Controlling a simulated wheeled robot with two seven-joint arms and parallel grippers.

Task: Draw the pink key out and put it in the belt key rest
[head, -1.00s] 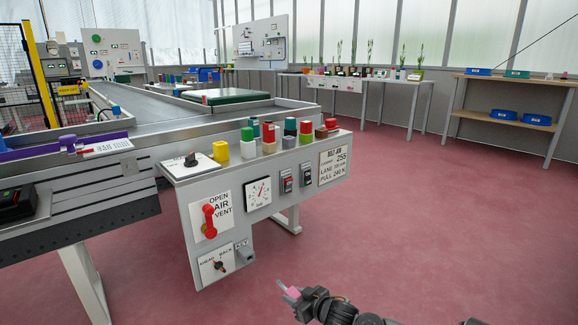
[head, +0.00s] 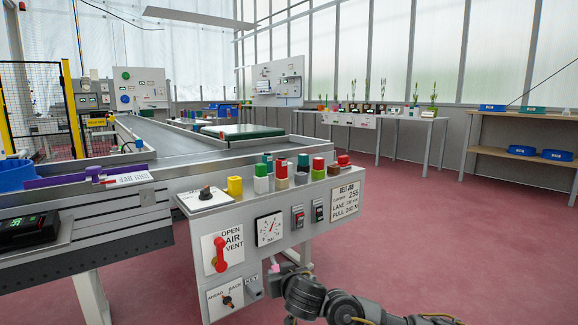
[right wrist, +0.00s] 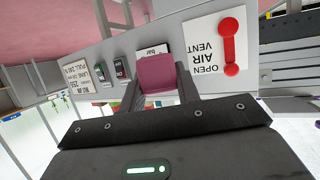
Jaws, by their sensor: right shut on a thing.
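The pink key (head: 275,267) is in my right gripper (head: 280,270), whose fingers are shut on it. In the right wrist view the pink block of the key (right wrist: 157,74) shows between the two dark fingers. The belt key rest (head: 254,287), a small grey holder under a KEY label, sticks out from the lower panel. The key is just above and right of it in the head view, apart from it as far as I can tell. My left gripper is not in view.
The AHEAD/BACK switch (head: 227,300) is left of the rest. The red air vent lever (head: 221,254) stands out above it. The pressure gauge (head: 269,229) and several coloured blocks are higher on the console. The red floor (head: 440,250) to the right is clear.

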